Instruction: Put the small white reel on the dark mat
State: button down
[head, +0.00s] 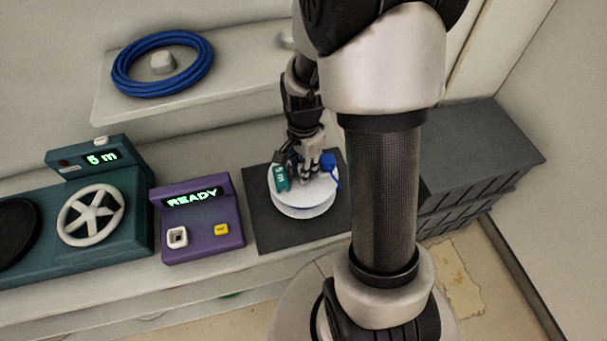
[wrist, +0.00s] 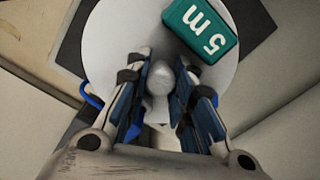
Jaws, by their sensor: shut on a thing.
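The small white reel (head: 303,207) is at the dark mat (head: 265,225), over its middle, with its flat face up. I cannot tell whether it touches the mat. It has a teal "5 m" tag (head: 281,177) and a bit of blue cable (head: 329,161) at its edge. My gripper (head: 307,172) points down at the reel's centre. In the wrist view my gripper (wrist: 160,85) is shut on the reel's pale centre knob, with the white disc (wrist: 118,40) and the "5 m" tag (wrist: 201,29) around it. The mat's far side is partly hidden by the reel and my arm.
A purple box reading READY (head: 197,217) stands left of the mat. Further left is a teal machine (head: 138,222) with a white spoked wheel (head: 90,215). A blue cable coil (head: 163,63) lies on the shelf (head: 235,66) above. A dark crate (head: 470,150) stands at right.

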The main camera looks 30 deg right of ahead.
jog(key=shift+f+b, duration=0.35)
jog(key=shift+f, duration=1)
jog(key=shift+f, duration=0.1)
jog(key=c, duration=1.4)
grip_release()
notch_tip(320, 180, up, 12)
jog(key=p, duration=0.4)
jog(key=shift+r, duration=0.25)
jog(key=s+a+r+n+t, duration=0.4)
jog(key=s+a+r+n, duration=0.7)
jog(key=s+r+n, duration=0.3)
jog(key=shift+s+r+n+t, duration=0.15)
jog(key=shift+r+n+t, duration=0.15)
jog(key=shift+r+n, duration=0.65)
